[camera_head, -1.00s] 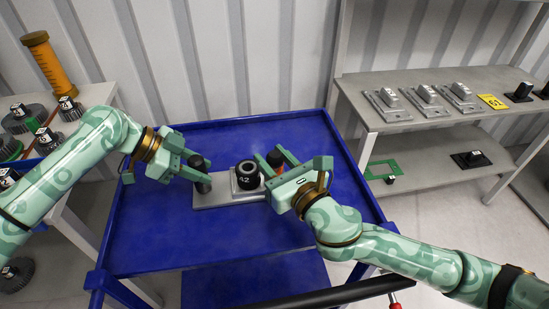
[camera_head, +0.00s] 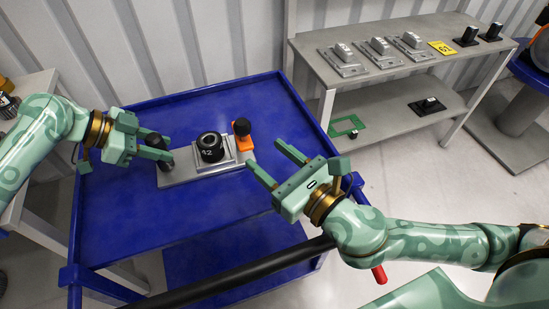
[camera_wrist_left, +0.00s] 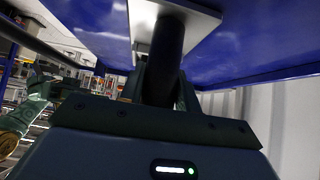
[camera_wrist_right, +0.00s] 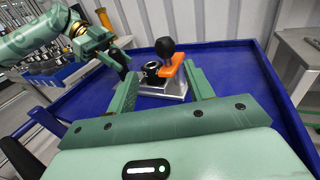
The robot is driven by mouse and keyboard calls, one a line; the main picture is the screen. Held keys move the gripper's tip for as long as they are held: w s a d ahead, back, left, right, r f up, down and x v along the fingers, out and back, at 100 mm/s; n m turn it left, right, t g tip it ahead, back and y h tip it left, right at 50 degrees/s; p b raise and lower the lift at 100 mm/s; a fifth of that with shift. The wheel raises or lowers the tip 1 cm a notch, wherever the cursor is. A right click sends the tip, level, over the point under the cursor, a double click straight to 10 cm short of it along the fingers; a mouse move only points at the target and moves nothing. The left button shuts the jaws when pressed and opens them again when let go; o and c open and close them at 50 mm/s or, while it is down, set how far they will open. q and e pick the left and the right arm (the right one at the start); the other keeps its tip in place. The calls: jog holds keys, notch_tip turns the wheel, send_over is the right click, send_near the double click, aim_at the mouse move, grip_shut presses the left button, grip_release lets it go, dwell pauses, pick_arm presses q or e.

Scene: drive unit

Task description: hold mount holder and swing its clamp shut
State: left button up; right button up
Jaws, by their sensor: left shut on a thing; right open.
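The mount holder is a grey plate (camera_head: 183,174) lying on the blue cart, with a black upright handle (camera_head: 153,140) at its left end. A round black part (camera_head: 210,148) marked 42 sits on the holder's raised block. The orange clamp (camera_head: 246,143) with its black knob (camera_head: 241,126) is at the right end, beside the block; whether it is fully shut I cannot tell. My left gripper (camera_head: 166,148) is shut on the handle (camera_wrist_left: 168,45).
The cart's blue top (camera_head: 125,215) is clear around the holder. Its dark push bar (camera_head: 235,272) runs along the front. A grey shelf table (camera_head: 375,80) at the right holds several grey mounts, a yellow sign (camera_head: 441,48) and black parts.

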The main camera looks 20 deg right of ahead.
jog(key=shift+s+d, duration=0.15)
jog(key=shift+s, duration=0.1)
